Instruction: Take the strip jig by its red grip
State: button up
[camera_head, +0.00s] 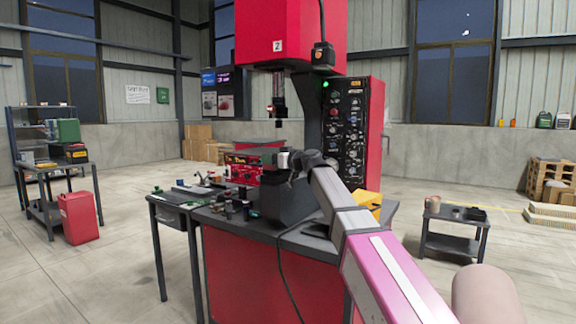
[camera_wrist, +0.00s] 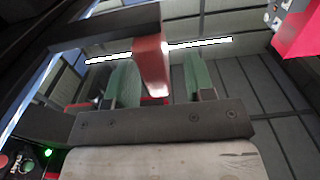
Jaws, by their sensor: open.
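In the wrist view, a red grip (camera_wrist: 152,66) stands out from a dark bar (camera_wrist: 95,28) that looks like part of the strip jig. My gripper (camera_wrist: 162,80) is open, with one green finger on each side of the red grip. The grip appears closer to the left finger, with a clear gap to the right finger. I cannot tell whether it touches the left one. In the head view, my gripper (camera_head: 284,160) is small at the end of my arm, over the workbench. The jig cannot be made out clearly there.
The workbench (camera_head: 330,244) carries a red control box (camera_head: 243,170), small parts and a yellow item (camera_head: 368,199). A tall red machine (camera_head: 290,35) with a black control panel (camera_head: 345,125) rises behind. A low side table (camera_head: 450,240) stands at the right. Open floor lies around.

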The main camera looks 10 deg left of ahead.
jog(key=shift+w+a, duration=0.25)
jog(key=shift+a, duration=0.3)
grip_shut()
jog(key=shift+r, duration=0.15)
